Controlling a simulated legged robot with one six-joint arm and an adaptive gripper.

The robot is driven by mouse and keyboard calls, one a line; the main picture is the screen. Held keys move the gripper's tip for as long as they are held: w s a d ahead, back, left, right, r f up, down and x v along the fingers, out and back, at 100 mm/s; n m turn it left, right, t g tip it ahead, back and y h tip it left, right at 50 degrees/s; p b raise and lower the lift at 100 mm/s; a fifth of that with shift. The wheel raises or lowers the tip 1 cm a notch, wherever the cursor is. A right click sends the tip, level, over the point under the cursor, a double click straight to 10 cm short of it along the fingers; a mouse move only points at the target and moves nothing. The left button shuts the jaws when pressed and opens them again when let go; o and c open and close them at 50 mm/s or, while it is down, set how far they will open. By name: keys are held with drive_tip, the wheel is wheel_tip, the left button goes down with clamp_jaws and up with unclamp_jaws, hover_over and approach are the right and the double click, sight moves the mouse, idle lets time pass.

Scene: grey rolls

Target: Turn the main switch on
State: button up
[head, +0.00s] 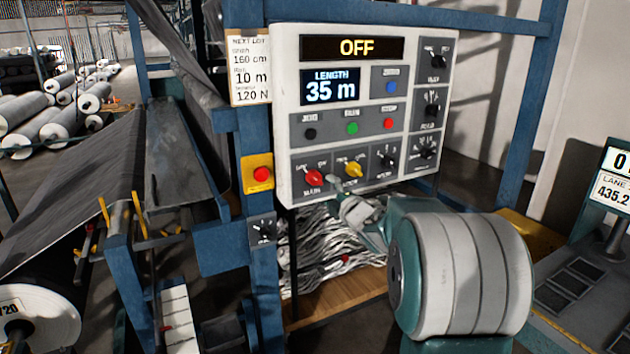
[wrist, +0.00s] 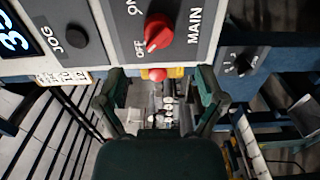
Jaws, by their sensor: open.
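The main switch is a red rotary knob (head: 313,178) at the lower left of the white control panel (head: 287,100). In the wrist view the knob (wrist: 158,32) is close up, above the fingertips, with labels OFF, ON and MAIN around it. Its pointer lies toward OFF. My gripper (head: 343,187) is in front of the panel's lower edge, just right of the red knob in the head view. In the wrist view its two fingers (wrist: 161,76) are spread apart with nothing held between them; the knob is not between them.
A yellow knob (head: 354,169) sits right of the main switch. A red button on a yellow plate (head: 258,173) is left of the panel. A black rotary knob (head: 263,230) is below it on the blue frame. Grey fabric (head: 110,170) runs at left.

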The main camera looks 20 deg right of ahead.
sight(318, 182)
drive_tip(key=w, duration=0.7)
drive_tip(key=shift+w+a, duration=0.1)
drive_tip(key=shift+w, duration=0.1)
drive_tip(key=c, duration=1.2)
